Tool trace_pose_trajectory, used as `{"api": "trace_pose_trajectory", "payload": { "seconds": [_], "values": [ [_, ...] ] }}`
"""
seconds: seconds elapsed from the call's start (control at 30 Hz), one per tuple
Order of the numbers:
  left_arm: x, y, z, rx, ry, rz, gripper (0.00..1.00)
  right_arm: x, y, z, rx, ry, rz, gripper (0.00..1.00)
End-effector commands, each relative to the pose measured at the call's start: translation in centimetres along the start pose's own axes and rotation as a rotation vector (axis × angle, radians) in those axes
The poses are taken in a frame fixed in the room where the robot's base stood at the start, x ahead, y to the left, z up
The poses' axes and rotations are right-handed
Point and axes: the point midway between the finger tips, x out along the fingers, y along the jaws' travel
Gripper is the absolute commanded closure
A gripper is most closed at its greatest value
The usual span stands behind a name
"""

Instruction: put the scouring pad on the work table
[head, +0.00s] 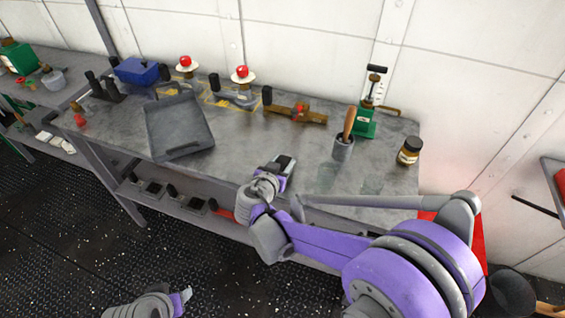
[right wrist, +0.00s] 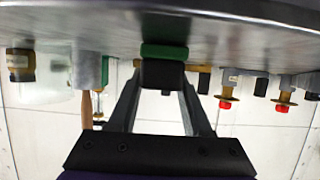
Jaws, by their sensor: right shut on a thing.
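The work table (head: 235,150) is a long grey metal-topped bench along the wall. My right gripper (head: 283,163) is over the table's front part in the head view. In the right wrist view, which shows the scene upside down, my right gripper (right wrist: 163,72) is shut on the green scouring pad (right wrist: 164,51). The pad is at or very close to the table top; I cannot tell whether it touches. The pad cannot be made out in the head view. Part of my left arm shows at the bottom of the head view, with its gripper (head: 184,299) unclear.
A dark grey tray (head: 180,148) lies left of my right gripper. A grey pot (head: 343,149) with a wooden handle, a green jack (head: 364,124) and a jar (head: 408,152) stand to the right. A wooden piece (head: 286,112) lies behind. Bare table surrounds the gripper.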

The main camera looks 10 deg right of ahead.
Motion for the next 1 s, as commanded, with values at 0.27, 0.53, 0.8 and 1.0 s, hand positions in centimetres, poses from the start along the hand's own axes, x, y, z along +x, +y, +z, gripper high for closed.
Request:
{"api": "trace_pose_trajectory", "payload": {
  "seconds": [0.27, 0.53, 0.8, 1.0],
  "values": [
    [0.2, 0.0, 0.1, 0.000, -0.001, 0.000, 0.49, 0.1, 0.0, 0.2, 0.000, 0.000, 0.000, 1.00],
    [0.1, 0.0, 0.1, 0.000, -0.001, 0.000, 0.49, 0.1, 0.0, 0.2, 0.000, 0.000, 0.000, 0.21],
    [0.0, 0.0, 0.0, 0.000, 0.000, 0.000, 0.49, 0.0, 0.0, -0.1, 0.000, 0.000, 0.000, 0.21],
    [-0.1, 0.0, -0.1, 0.000, 0.000, 0.000, 0.49, -2.7, -0.1, -0.1, -0.001, 0.000, -0.004, 0.21]
  ]
}}
